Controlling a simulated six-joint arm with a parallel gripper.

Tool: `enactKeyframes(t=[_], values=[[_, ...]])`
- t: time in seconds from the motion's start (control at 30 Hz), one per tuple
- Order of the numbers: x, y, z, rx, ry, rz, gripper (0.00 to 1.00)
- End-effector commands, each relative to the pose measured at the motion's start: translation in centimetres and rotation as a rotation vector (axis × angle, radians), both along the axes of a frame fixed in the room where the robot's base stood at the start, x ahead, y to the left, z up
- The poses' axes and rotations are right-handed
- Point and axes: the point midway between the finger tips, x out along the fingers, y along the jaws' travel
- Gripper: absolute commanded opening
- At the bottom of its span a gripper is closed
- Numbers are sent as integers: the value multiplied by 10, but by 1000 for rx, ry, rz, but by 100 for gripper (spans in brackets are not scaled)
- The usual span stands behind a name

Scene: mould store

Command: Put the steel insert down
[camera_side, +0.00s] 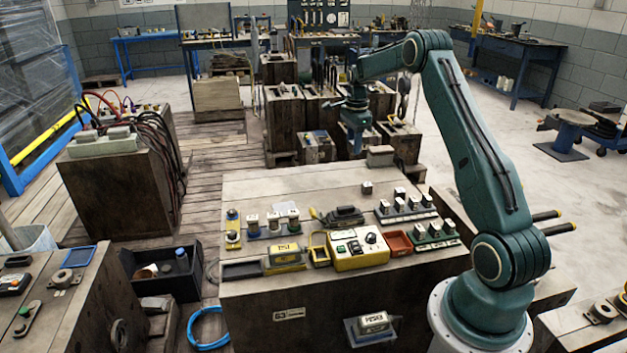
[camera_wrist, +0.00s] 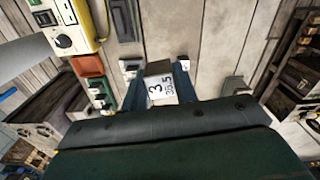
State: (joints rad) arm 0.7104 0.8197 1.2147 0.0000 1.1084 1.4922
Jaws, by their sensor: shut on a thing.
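My gripper (camera_wrist: 160,84) is shut on a steel insert (camera_wrist: 161,90) with a white face marked with black figures, held between the two blue fingers in the wrist view. In the side view my gripper (camera_side: 355,146) points down above the far edge of the wooden bench (camera_side: 290,188). The held insert cannot be made out there. A small separate metal block (camera_side: 367,187) stands on the bench, nearer the camera than my gripper; a similar white-topped block (camera_wrist: 130,67) shows left of the fingers in the wrist view.
Racks of small blocks (camera_side: 407,208) stand at the bench's right. A yellow control box (camera_side: 358,252), a red tray (camera_side: 398,243) and a dark clamp-like tool (camera_side: 340,216) lie nearby. A larger block (camera_side: 381,155) sits at the far edge. The bench's back left is bare.

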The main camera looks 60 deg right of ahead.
Motion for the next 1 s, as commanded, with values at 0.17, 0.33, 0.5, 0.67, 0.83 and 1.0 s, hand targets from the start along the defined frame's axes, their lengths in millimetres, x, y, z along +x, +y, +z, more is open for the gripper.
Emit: enactKeyframes(t=[0.17,0.33,0.5,0.67,0.83,1.0], values=[[0,0,1,-1,-2,0,0],[0,0,1,-2,-2,0,0],[1,0,1,-2,-2,0,0],[10,7,1,-2,-3,-7,0],[36,29,2,-2,-3,-29,0],[71,65,5,-2,-3,-68,0]])
